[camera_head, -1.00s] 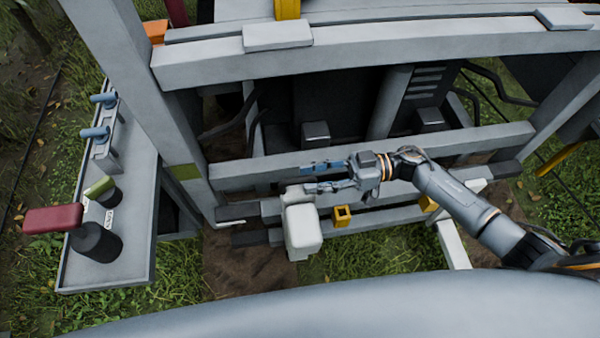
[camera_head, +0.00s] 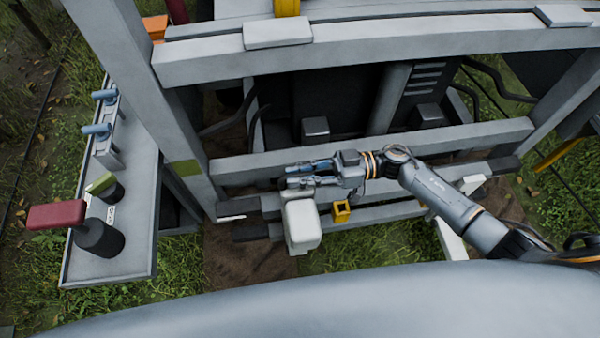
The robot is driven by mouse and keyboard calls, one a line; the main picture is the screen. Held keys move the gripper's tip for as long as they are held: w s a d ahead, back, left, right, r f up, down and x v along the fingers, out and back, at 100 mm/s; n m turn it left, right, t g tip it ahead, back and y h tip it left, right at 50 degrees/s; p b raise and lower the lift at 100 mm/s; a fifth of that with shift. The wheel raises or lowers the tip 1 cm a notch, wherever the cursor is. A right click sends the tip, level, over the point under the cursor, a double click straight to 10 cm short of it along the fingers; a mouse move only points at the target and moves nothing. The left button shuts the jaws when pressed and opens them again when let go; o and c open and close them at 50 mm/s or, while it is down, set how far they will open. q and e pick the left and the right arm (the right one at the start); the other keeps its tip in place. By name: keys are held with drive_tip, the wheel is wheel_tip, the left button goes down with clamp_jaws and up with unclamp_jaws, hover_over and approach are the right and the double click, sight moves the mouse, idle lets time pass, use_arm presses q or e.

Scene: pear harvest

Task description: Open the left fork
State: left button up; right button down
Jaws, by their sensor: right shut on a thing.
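The left fork (camera_head: 302,228) is a pale, rounded block hanging from the dark and grey cross rails, left of centre. Its upper end is partly hidden behind my right gripper (camera_head: 300,176). My right gripper reaches in from the right with its fingers pointing left. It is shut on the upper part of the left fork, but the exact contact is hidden. The right fork (camera_head: 452,244) is a pale bar further right, partly covered by my right arm. My left gripper is not in view.
A yellow square bracket (camera_head: 341,211) sits just right of the left fork. A grey rail (camera_head: 450,138) runs behind the gripper. At left a console (camera_head: 135,225) carries a red-handled lever (camera_head: 57,216), a green lever and blue levers. Grass lies below.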

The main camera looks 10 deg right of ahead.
sight(307, 222)
drive_tip(key=shift+n, duration=0.6)
drive_tip(key=s, duration=0.2)
drive_tip(key=s+p, duration=0.1)
drive_tip(key=s, duration=0.2)
drive_tip(key=s+p, duration=0.1)
drive_tip(key=s, duration=0.2)
drive_tip(key=shift+s+f, duration=0.25)
drive_tip(key=shift+f, duration=0.1)
drive_tip(key=s+f+n+b, duration=0.1)
drive_tip(key=s+f, duration=0.3)
drive_tip(key=s, duration=0.6)
drive_tip(key=s+f+n+b, duration=0.2)
drive_tip(key=s+f+b, duration=0.1)
drive_tip(key=s, duration=0.7)
drive_tip(key=s+f+n+b, duration=0.1)
drive_tip(key=s+f, duration=0.5)
drive_tip(key=s, duration=0.3)
drive_tip(key=shift+s+b, duration=0.4)
drive_tip(key=c, duration=1.3)
unclamp_jaws()
drive_tip(key=d, duration=1.2)
